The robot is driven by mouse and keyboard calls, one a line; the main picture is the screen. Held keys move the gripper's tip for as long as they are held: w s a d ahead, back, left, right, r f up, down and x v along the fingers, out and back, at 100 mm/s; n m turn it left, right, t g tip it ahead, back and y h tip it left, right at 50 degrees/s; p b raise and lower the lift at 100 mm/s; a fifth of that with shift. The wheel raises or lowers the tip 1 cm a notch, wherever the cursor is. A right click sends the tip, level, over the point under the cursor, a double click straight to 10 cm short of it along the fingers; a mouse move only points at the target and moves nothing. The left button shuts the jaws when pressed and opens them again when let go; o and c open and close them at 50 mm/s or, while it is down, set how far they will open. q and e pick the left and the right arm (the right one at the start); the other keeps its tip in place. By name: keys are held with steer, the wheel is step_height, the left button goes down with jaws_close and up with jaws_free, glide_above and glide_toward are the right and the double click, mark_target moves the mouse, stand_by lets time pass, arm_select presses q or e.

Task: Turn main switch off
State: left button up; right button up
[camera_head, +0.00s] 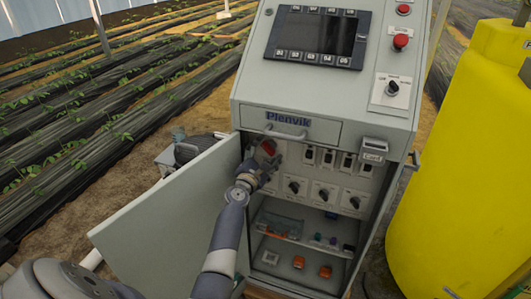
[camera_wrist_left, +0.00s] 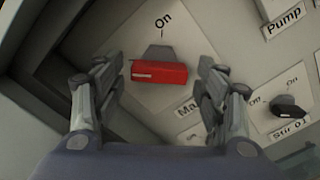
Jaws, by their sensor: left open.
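The main switch (camera_wrist_left: 158,73) is a red handle on a grey mount, on a pale plate with an "On" mark above it in the left wrist view. A label beginning "Ma" is partly hidden by a finger. In the head view the red switch (camera_head: 268,147) shows at the upper left inside the open cabinet. My left gripper (camera_head: 264,160) is at the switch, inside the cabinet opening. In the left wrist view its two fingers (camera_wrist_left: 160,66) are spread, one on each side of the red handle, with visible gaps. My right gripper is not in view.
The cabinet door (camera_head: 165,215) hangs open to the left of my left forearm. Black knobs (camera_head: 322,195) and small breakers (camera_head: 328,158) are right of the switch. A shelf (camera_head: 300,240) with small parts is below. A yellow tank (camera_head: 460,170) stands at the right.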

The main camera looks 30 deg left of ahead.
arm_select(q)
steer(key=v, duration=1.2)
steer(key=shift+d, duration=0.1)
stand_by(0.4)
